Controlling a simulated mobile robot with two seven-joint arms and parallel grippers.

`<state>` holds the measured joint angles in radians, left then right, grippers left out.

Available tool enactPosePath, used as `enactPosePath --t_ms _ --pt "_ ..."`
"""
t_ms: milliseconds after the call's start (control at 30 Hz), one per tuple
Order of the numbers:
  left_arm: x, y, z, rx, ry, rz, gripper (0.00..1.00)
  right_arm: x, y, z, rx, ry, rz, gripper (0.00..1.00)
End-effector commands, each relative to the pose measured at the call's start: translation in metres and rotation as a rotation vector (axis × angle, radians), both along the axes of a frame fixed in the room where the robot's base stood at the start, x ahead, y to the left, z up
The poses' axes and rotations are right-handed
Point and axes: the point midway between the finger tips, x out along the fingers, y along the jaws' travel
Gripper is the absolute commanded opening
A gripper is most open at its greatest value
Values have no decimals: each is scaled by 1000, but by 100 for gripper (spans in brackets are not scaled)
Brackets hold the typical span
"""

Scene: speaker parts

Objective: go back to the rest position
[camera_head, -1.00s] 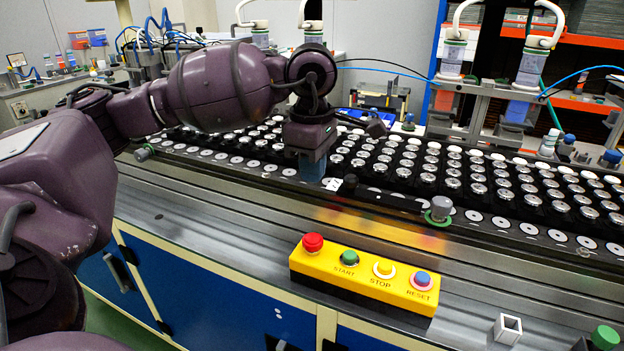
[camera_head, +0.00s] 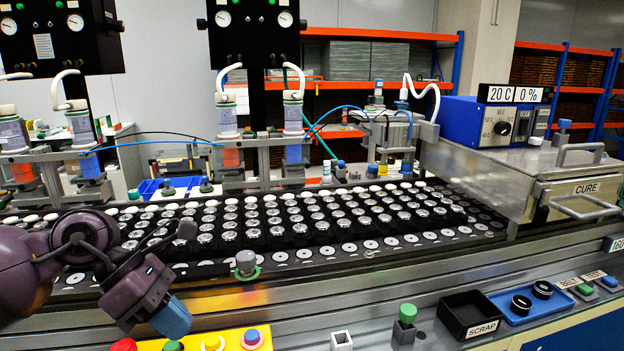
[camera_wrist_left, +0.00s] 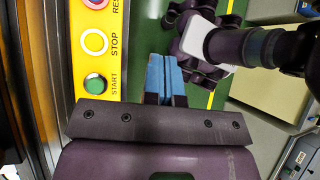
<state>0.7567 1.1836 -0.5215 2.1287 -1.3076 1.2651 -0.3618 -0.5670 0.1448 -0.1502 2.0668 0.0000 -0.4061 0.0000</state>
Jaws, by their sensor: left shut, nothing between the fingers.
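My left gripper (camera_head: 174,320) is at the lower left of the head view, tilted, with its blue fingers pointing down and right. It is above the bench's front edge, just over the yellow button box (camera_head: 215,340), which is cut off by the frame's bottom. In the left wrist view the blue fingers (camera_wrist_left: 165,76) are together with nothing between them. The yellow button box (camera_wrist_left: 95,70) shows there beside them, with START and STOP readable. My right gripper is not seen.
Trays of speaker parts (camera_head: 300,215) fill the conveyor behind. A grey-topped post (camera_head: 246,263) stands near the gripper. To the right are a small white square part (camera_head: 341,341), a green-topped post (camera_head: 405,322), a black SCRAP bin (camera_head: 470,315) and the CURE oven (camera_head: 575,190).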

Motion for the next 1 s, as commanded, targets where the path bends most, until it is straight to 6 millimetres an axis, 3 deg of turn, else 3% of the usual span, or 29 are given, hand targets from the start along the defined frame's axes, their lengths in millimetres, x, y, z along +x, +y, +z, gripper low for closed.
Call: enactPosePath --t_ms 100,200,300,433,567,733,867,1000 --pt "-14 -40 -3 -270 90 73 0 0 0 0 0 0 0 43" --pt "-21 -64 4 -491 172 163 0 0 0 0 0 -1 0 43" --pt "-23 -79 13 -703 267 275 0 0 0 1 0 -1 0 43" --pt "-19 -84 24 -962 398 455 0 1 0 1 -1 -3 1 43" --pt "-9 -74 28 -1199 537 668 0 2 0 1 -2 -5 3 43" --pt "5 -44 15 -1470 727 996 0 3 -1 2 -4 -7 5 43" --pt "10 -12 -11 -1642 872 1282 0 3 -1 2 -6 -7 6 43" --pt "3 24 -53 -1781 1025 1619 0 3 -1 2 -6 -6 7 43"
